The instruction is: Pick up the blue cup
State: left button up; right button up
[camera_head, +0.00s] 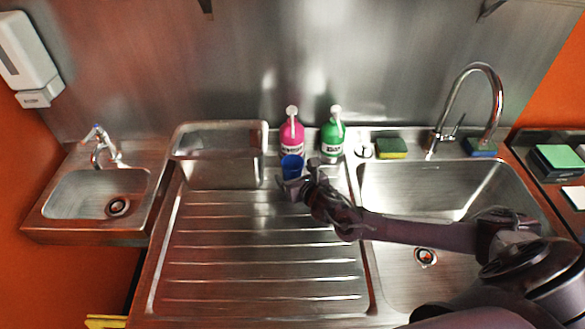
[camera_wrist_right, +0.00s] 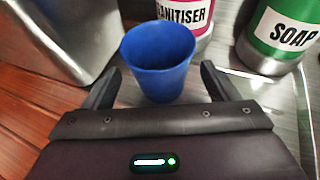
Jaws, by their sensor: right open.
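The blue cup (camera_head: 291,166) stands upright at the back of the ribbed steel drainboard, in front of the pink bottle. In the right wrist view the blue cup (camera_wrist_right: 158,62) sits ahead of and between the two dark fingers, its open rim facing up. My right gripper (camera_head: 296,184) is at the near side of the cup, its arm coming in from the right. In the wrist view the right gripper (camera_wrist_right: 158,84) is open, with a finger on each side of the cup's lower part. Contact cannot be told. My left gripper is not in view.
A pink sanitiser bottle (camera_head: 292,135) stands just behind the cup, and a green soap bottle (camera_head: 333,135) is to its right. A steel container (camera_head: 218,172) is close on the left. The ribbed drainboard (camera_head: 255,265) in front is clear; a sink (camera_head: 400,185) lies right.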

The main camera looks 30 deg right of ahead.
jog(key=shift+x, duration=1.4)
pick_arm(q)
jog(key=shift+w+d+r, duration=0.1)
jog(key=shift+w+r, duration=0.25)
pick_arm(e)
jog(key=shift+c, duration=1.2)
jog(key=shift+r, duration=0.1)
jog(key=c, duration=0.9)
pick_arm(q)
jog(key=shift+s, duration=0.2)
pick_arm(e)
jog(key=shift+c, duration=0.2)
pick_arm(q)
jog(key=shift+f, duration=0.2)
